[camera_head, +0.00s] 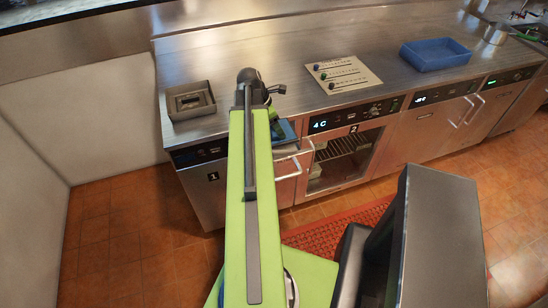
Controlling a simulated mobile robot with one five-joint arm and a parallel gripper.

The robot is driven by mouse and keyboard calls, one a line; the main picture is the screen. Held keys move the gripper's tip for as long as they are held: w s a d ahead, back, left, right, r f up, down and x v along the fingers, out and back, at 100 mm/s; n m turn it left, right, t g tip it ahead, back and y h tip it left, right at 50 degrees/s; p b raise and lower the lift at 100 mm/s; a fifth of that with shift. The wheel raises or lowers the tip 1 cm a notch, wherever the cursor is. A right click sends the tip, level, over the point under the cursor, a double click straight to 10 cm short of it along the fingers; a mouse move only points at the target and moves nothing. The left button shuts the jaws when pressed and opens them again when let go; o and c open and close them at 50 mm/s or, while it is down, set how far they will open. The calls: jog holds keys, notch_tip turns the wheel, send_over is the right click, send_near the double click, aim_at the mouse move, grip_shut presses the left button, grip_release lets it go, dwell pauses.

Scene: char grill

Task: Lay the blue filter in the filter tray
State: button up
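My green arm reaches forward over the counter's front edge, with a dark joint at its far end (254,84). My gripper's fingers are hidden behind the arm, so I cannot see whether they are open or shut. A flat blue piece (286,131), possibly the blue filter, shows just right of the arm at the counter's front edge. Its left part is hidden, and I cannot tell whether it is held. A small grey square tray (190,101) with a dark recess, possibly the filter tray, sits on the counter's left end, left of the arm.
On the steel counter (230,62) are a beige panel with knobs (343,75), a blue bin (434,54) and a metal pot (495,33) at the far right. Handles (293,154) stick out below. A red mat (335,230) lies on the tiled floor.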

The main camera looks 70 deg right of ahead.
jog(key=shift+w+a+f, duration=0.2)
jog(key=shift+a+f, duration=0.05)
jog(key=shift+a, duration=0.15)
notch_tip(320, 180, down, 11)
jog(key=b, duration=1.1)
jog(key=shift+d, duration=0.1)
jog(key=o, duration=1.4)
jog(key=shift+r+p, duration=0.65)
jog(key=p+v, duration=1.1)
jog(key=v, duration=0.1)
jog(key=shift+s+d+r, duration=0.1)
jog(key=shift+r, duration=0.05)
